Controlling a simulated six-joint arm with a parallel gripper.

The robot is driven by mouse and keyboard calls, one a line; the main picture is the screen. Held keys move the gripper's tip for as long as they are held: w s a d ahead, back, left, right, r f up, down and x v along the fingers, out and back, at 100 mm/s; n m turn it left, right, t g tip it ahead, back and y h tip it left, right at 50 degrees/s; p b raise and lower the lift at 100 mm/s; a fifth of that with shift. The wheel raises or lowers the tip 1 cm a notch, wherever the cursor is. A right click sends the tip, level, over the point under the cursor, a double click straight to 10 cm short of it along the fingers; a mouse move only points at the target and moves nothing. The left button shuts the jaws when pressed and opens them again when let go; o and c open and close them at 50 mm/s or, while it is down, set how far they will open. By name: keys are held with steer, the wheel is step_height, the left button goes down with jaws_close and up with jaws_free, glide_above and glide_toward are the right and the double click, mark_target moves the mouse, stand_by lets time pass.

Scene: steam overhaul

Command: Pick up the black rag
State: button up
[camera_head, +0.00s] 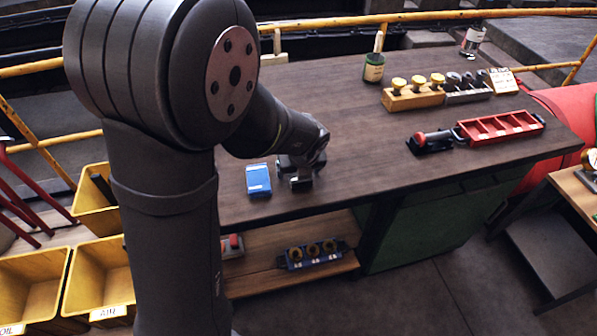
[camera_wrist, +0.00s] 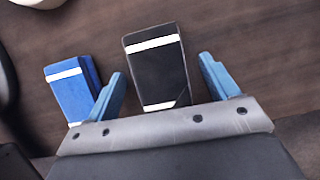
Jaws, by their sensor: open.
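The black rag (camera_wrist: 157,75) is a folded dark rectangle with white stripes, lying on the bench top in the wrist view. My gripper (camera_wrist: 165,88) is open, with one blue finger on each side of the rag. The rag's lower end reaches down between the fingers, close to the palm. Gaps show between the fingers and the rag's sides. In the head view my gripper (camera_head: 301,183) is low over the bench near its front edge, and it mostly hides the rag there.
A blue folded cloth (camera_wrist: 74,88) with white stripes lies just left of the left finger; the head view shows it too (camera_head: 258,180). A red tray (camera_head: 500,127), a black block with a red knob (camera_head: 432,138) and a green pot (camera_head: 373,70) stand farther off. The bench middle is clear.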

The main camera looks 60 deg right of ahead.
steer(key=c, duration=1.1)
steer(key=shift+r, duration=0.1)
step_height(320, 180, up, 5)
steer(key=shift+f, duration=0.2)
steer(key=s+a+r, duration=0.1)
steer(key=s+r, duration=0.1)
steer(key=s, duration=0.1)
steer(key=s+a+r, duration=0.1)
steer(key=s+r, duration=0.1)
steer(key=s, duration=0.2)
steer(key=s+a+r, duration=0.1)
steer(key=s+r, duration=0.1)
steer(key=s, duration=0.2)
steer(key=shift+s+a+r, duration=0.1)
steer(key=shift+s+r, duration=0.05)
steer(key=shift+r, duration=0.2)
